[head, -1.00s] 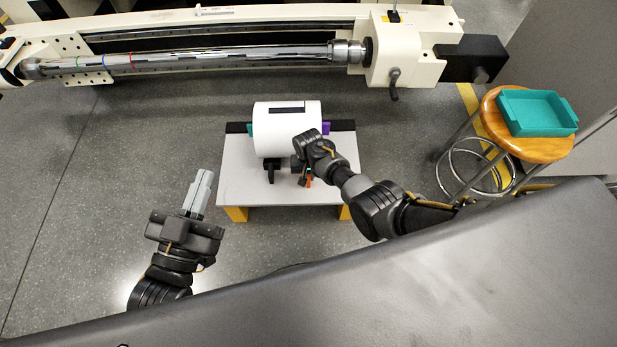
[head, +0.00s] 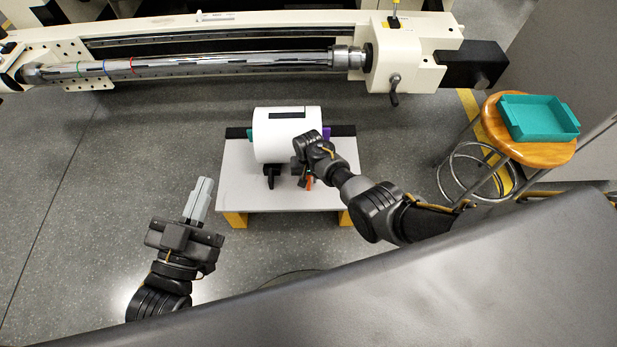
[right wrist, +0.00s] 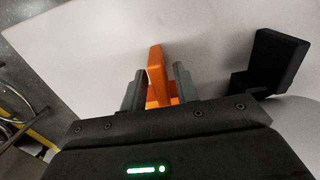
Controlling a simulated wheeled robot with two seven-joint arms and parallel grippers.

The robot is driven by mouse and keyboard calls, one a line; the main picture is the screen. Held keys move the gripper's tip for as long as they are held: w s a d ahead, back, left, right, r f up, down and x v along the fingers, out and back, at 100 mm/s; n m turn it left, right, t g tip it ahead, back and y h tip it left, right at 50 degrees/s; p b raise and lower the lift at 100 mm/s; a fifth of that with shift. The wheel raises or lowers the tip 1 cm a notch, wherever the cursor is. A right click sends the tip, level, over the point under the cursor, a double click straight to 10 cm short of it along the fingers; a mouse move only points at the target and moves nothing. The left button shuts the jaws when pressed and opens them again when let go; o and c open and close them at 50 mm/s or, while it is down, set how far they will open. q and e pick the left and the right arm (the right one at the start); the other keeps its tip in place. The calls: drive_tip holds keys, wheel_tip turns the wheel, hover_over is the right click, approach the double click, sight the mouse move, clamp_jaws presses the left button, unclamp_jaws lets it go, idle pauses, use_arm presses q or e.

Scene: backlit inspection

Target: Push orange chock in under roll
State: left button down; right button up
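The white roll (head: 286,142) lies on a low pale grey table (head: 236,185). The orange chock (head: 309,183) is at the roll's near side, towards its right end, partly hidden by my right gripper (head: 306,175). In the right wrist view the orange chock (right wrist: 157,75) stands between the two fingers of my right gripper (right wrist: 160,85), which look closed against its sides. Whether it touches the roll is hidden. A black chock (head: 271,175) stands at the roll's near side further left, and shows in the right wrist view (right wrist: 268,65). My left gripper (head: 200,198) is shut and empty, left of the table.
Teal (head: 250,133) and purple (head: 326,133) pieces show at the roll's ends, by a black strip (head: 343,131) on the table. A stool (head: 535,153) with a teal tray (head: 538,117) stands right. A long machine (head: 225,62) spans the back.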

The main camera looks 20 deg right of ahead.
drive_tip(key=shift+o, duration=0.6)
drive_tip(key=shift+r, duration=0.1)
drive_tip(key=shift+r+p, duration=0.35)
drive_tip(key=shift+r, duration=0.05)
wheel_tip(320, 180, up, 10)
drive_tip(key=p, duration=0.5)
drive_tip(key=shift+f, duration=0.1)
drive_tip(key=shift+s+d+f, duration=0.1)
